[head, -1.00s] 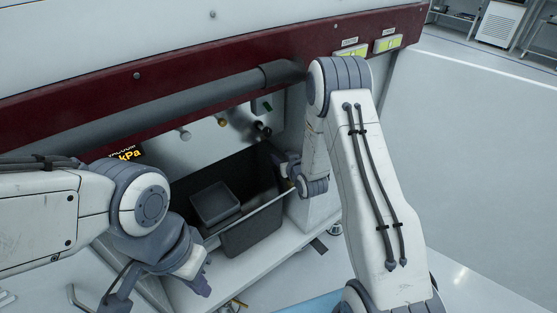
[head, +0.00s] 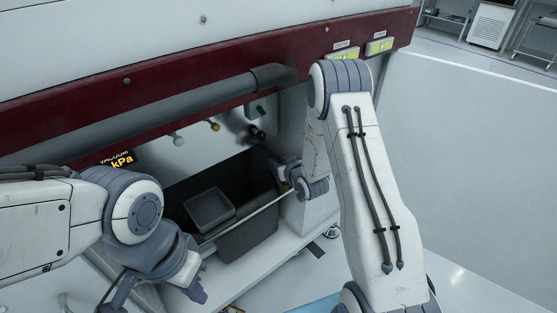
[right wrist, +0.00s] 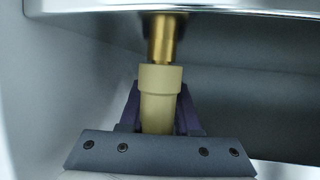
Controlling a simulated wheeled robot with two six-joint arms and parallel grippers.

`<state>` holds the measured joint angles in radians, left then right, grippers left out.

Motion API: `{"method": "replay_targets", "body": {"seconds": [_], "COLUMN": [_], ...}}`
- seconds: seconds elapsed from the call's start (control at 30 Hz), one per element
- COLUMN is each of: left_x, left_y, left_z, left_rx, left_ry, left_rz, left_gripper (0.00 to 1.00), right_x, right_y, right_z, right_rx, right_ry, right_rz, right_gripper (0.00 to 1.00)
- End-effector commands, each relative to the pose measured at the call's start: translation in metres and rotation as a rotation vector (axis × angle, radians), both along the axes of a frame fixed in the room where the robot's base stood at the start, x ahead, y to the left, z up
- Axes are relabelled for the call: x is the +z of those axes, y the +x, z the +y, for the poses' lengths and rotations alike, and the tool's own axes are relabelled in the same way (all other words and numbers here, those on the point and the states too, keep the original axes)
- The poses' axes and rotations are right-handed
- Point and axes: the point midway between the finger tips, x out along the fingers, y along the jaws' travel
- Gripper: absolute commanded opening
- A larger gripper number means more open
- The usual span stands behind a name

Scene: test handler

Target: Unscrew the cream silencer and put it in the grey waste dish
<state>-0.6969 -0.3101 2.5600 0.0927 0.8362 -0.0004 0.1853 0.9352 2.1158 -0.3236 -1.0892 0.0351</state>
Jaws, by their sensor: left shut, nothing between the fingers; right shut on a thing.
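In the right wrist view the cream silencer (right wrist: 160,100) stands upright directly under a brass fitting (right wrist: 162,40). My right gripper (right wrist: 160,112) is shut on it, with a dark finger on each side. In the head view my right gripper (head: 284,172) is at the right end of the dark bin, and I cannot make out the silencer there. The grey waste dish (head: 209,208), a square open tray, sits inside the bin's left part and looks empty. My left gripper (head: 197,290) is shut and empty, low in front of the bin.
The dark bin (head: 250,238) stands on a white ledge under a dark red beam (head: 190,92) and a grey pipe (head: 150,113). Pale, brass and black fittings stick out of the back panel above the bin. A kPa display (head: 121,161) is at the left.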

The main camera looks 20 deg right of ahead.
Motion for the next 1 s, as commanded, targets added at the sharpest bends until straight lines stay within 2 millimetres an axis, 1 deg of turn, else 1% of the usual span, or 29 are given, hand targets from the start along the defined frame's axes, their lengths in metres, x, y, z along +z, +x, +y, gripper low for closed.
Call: {"method": "replay_targets", "body": {"seconds": [0.03,0.23,0.67,1.0], "left_x": [0.001,0.005,0.006,0.025], "left_y": [0.0,0.0,0.0,0.0], "left_z": [0.0,0.0,0.0,0.0], "left_rx": [0.0,0.0,0.0,0.0], "left_ry": [0.0,0.0,0.0,0.0], "left_rz": [0.0,0.0,0.0,0.0], "left_gripper": [0.0,0.0,0.0,0.0], "right_x": [-0.002,-0.002,-0.002,-0.001], "right_y": [-0.003,-0.005,-0.007,-0.016], "right_z": [0.011,0.019,0.022,0.036], "right_rx": [0.068,0.209,0.26,0.555], "right_ry": [0.002,0.002,0.001,0.004], "right_rz": [0.007,0.004,0.003,0.003], "right_gripper": [0.0,0.0,0.0,0.0]}}
